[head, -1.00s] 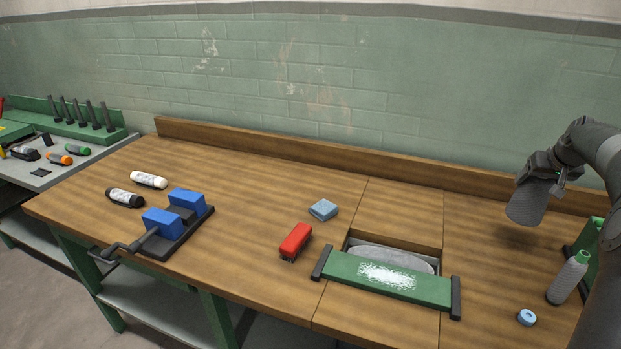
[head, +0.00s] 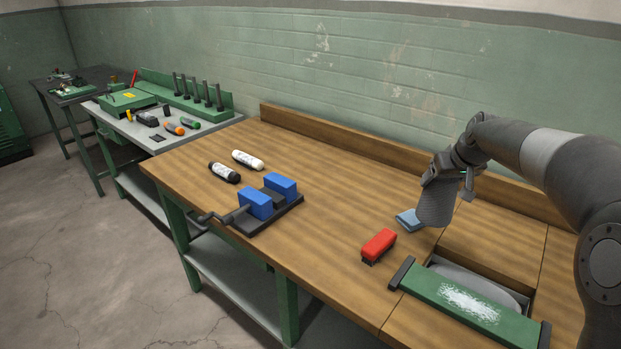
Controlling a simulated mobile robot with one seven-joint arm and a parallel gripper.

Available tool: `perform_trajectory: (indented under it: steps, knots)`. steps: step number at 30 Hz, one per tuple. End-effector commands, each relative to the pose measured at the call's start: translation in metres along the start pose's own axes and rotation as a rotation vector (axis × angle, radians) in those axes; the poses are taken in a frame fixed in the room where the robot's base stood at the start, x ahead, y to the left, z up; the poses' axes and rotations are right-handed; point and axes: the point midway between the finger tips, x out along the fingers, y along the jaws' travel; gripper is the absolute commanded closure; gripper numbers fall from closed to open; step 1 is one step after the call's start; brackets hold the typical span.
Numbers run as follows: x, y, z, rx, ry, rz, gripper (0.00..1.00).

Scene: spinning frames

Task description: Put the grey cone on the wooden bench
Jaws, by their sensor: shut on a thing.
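The grey cone (head: 435,204) hangs in my gripper (head: 440,176) in the head view, its surface finely textured. My gripper is shut on its upper end, and the fingertips are partly hidden by the cone and the wrist. The cone is over the wooden bench (head: 325,238), in front of a blue block and partly covering it. I cannot tell for certain how far its lower end is above the bench top.
A blue block (head: 406,220) and a red stapler-like object (head: 379,244) lie near the cone. A green-barred recess (head: 465,302) is at right. Mid-bench is clear.

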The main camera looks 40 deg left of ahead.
Motion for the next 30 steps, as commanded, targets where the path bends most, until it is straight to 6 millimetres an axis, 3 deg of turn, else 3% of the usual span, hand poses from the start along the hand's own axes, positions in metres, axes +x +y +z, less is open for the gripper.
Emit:
perform_trajectory:
  steps: [1,3,9,17,30]
  knots:
    - [0.002,-0.029,-0.004,-0.033,0.002,-0.02,0.89]
    - [0.003,-0.061,-0.008,-0.069,0.003,-0.044,0.89]
    - [0.005,-0.133,-0.009,-0.15,0.002,-0.096,0.89]
    - [0.01,-0.173,-0.008,-0.19,0.001,-0.121,0.89]
    - [0.076,-0.251,-0.013,-0.19,0.001,-0.122,0.89]
